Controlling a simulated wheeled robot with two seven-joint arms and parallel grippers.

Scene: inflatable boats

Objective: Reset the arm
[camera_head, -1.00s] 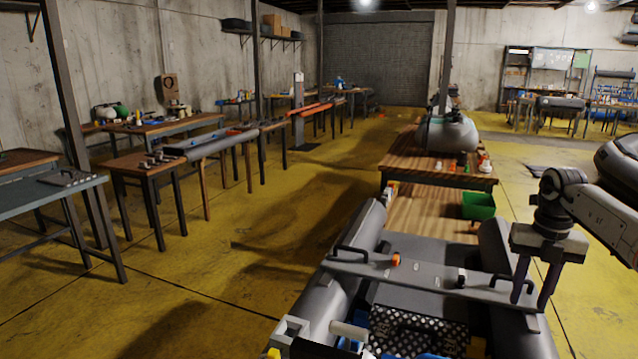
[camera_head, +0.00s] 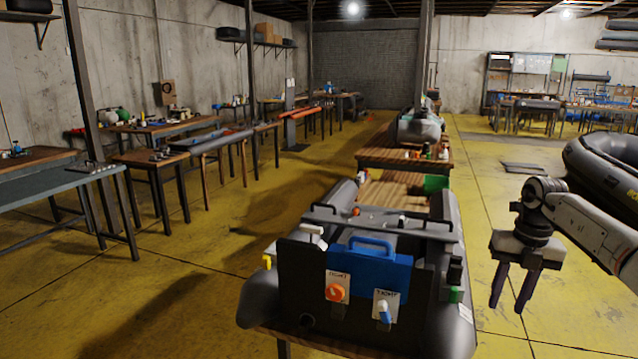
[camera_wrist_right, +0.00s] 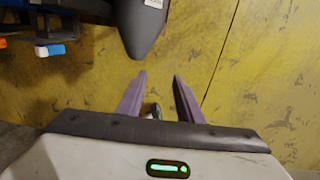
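My right arm comes in from the right in the head view. Its right gripper (camera_head: 510,288) hangs in free air, fingers pointing down, to the right of the grey inflatable boat (camera_head: 452,318). The two purple fingers are apart with nothing between them. In the right wrist view the right gripper (camera_wrist_right: 160,85) is also open, above the yellow floor. The grey tip of a boat tube (camera_wrist_right: 140,25) shows just beyond the fingers. My left gripper is not in the head view.
The boat's dark transom carries a blue handled plate (camera_head: 369,268), an orange knob (camera_head: 336,292) and a blue-and-white valve (camera_head: 384,311). A wooden table (camera_head: 410,163) with a green bin (camera_head: 435,183) stands behind. Another dark boat (camera_head: 605,170) lies at right.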

